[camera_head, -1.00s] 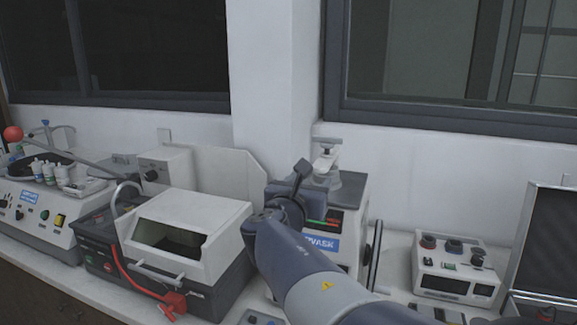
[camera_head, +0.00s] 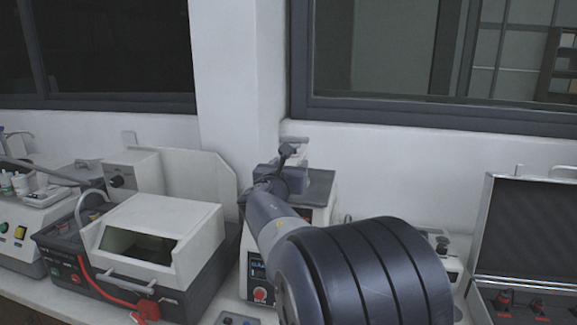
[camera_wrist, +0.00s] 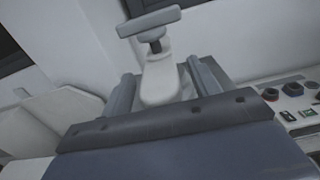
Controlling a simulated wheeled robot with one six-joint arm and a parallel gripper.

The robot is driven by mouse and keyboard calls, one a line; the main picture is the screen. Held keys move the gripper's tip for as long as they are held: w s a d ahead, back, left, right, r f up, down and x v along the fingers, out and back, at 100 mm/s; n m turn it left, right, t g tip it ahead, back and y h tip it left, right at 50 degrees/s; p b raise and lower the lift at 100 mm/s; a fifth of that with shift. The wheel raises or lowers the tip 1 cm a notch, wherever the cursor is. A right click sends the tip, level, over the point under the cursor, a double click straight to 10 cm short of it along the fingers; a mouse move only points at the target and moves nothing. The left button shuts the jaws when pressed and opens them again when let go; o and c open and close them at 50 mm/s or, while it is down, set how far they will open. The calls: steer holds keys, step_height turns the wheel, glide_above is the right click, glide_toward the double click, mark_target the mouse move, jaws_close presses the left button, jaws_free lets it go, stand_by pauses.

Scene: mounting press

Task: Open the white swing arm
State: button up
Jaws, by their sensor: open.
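The white swing arm (camera_wrist: 158,80) stands on top of the mounting press, with a grey T-shaped handle (camera_wrist: 149,21) on a dark screw above it. In the wrist view my gripper (camera_wrist: 160,72) is open, one finger on each side of the white arm, with a gap visible on both sides. In the head view the swing arm's handle (camera_head: 294,140) shows just behind my gripper; most of the swing arm is hidden by it. The press (camera_head: 318,187) stands beneath, partly covered by my arm.
A machine with a white hood (camera_head: 160,225) stands left of the press. A control box (camera_head: 442,243) and an open case (camera_head: 525,235) stand to the right. The wall (camera_head: 235,90) and window ledge rise close behind the press.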

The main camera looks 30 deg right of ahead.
jaws_close()
stand_by(0.5)
steer(key=shift+s, duration=0.1)
